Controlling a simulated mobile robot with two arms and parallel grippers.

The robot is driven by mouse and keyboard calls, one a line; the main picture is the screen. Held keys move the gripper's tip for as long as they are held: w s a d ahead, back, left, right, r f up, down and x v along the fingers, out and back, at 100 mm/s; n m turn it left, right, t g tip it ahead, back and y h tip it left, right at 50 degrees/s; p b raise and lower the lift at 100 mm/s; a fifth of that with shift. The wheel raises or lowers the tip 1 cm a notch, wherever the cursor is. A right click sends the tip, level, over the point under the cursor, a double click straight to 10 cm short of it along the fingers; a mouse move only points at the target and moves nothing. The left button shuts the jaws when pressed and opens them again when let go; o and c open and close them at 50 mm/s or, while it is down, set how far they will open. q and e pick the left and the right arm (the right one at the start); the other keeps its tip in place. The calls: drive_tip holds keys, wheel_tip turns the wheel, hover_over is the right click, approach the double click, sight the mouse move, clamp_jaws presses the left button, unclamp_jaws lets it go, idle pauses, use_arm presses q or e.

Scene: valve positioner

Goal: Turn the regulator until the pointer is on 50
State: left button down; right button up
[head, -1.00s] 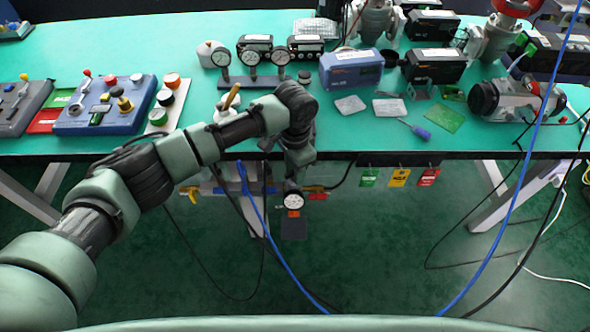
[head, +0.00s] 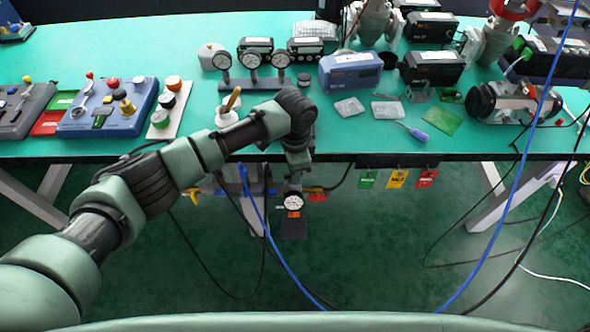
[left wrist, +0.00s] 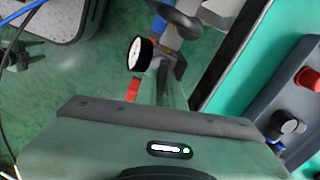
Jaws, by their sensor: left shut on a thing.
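The regulator's gauge (head: 293,202) has a round white dial and hangs below the table's front edge, with an orange-red part under it. Its pointer is too small to read. In the left wrist view the gauge (left wrist: 137,53) shows nearly edge-on, beside a dark round part (left wrist: 176,19) and a blue part (left wrist: 157,27). My left gripper (head: 294,186) reaches down over the table edge, just above the dial. In the wrist view its fingers (left wrist: 168,70) are at the regulator, shut on what seems its knob, mostly hidden. My right gripper is out of view.
The green table (head: 200,155) holds switch boxes (head: 107,112), a row of gauges (head: 250,60), and a screwdriver (head: 412,131). Several tags (head: 397,178) hang at its edge. A blue hose (head: 262,225) and black cables hang around the regulator.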

use_arm(q)
drive_tip(key=c, duration=1.5)
unclamp_jaws()
drive_tip(key=shift+r, duration=0.1)
wheel_tip(320, 180, up, 8)
drive_tip(key=shift+f, duration=0.15)
